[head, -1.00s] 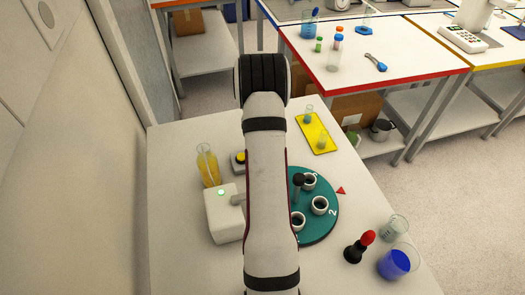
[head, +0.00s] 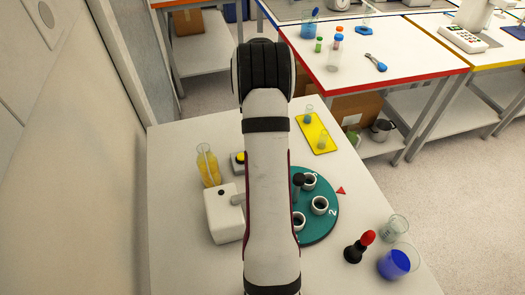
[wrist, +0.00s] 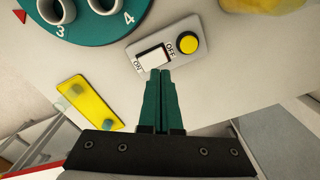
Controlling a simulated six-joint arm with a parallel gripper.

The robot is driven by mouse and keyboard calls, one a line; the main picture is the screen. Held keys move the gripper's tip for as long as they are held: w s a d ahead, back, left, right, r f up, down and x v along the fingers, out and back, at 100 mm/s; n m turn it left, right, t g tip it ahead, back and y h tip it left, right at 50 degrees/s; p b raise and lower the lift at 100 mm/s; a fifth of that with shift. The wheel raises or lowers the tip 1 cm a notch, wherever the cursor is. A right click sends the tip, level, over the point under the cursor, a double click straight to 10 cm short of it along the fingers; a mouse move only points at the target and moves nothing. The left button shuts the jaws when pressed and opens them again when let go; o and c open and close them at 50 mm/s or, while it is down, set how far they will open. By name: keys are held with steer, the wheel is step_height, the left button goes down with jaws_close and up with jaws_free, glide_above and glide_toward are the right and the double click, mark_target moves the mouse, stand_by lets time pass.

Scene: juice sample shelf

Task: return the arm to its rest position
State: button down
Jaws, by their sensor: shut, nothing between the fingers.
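My gripper (wrist: 160,100) shows in the wrist view with its two green fingers together and nothing between them. Its tips are over the near edge of a grey switch box (wrist: 165,48) with a yellow button and ON and OFF marks. I cannot tell whether they touch it. In the head view my arm stretches over the white table, and the gripper itself is hidden. The yellow button of the switch box (head: 240,157) shows just left of my arm.
A teal turntable (head: 323,228) with numbered cups is partly behind my arm. A white device (head: 222,220) and a beaker of yellow liquid (head: 208,166) stand at left. A yellow tray (head: 315,123) is at right. A red-topped black dropper (head: 356,248) and a blue-filled beaker (head: 395,263) stand front right.

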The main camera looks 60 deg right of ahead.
steer(key=shift+r, duration=0.35)
steer(key=w+a+r+n, duration=0.1)
steer(key=w+a+r, duration=0.1)
steer(key=a+r, duration=0.35)
steer(key=w+a+r+n, duration=0.2)
steer(key=w+a, duration=0.1)
steer(key=a, duration=0.6)
steer(key=s+a+r+n+y, duration=0.1)
steer(key=s+a+r, duration=0.1)
steer(key=a, duration=0.6)
steer(key=s+a+r+n, duration=0.2)
steer(key=a+r, duration=0.1)
steer(key=a, duration=0.5)
steer(key=s+a+f+n, duration=0.1)
steer(key=s+a+n, duration=0.2)
steer(key=s+a, duration=0.9)
steer(key=shift+s+a+f+y, duration=0.3)
steer(key=shift+s+a+y, duration=0.1)
steer(key=shift+s, duration=0.2)
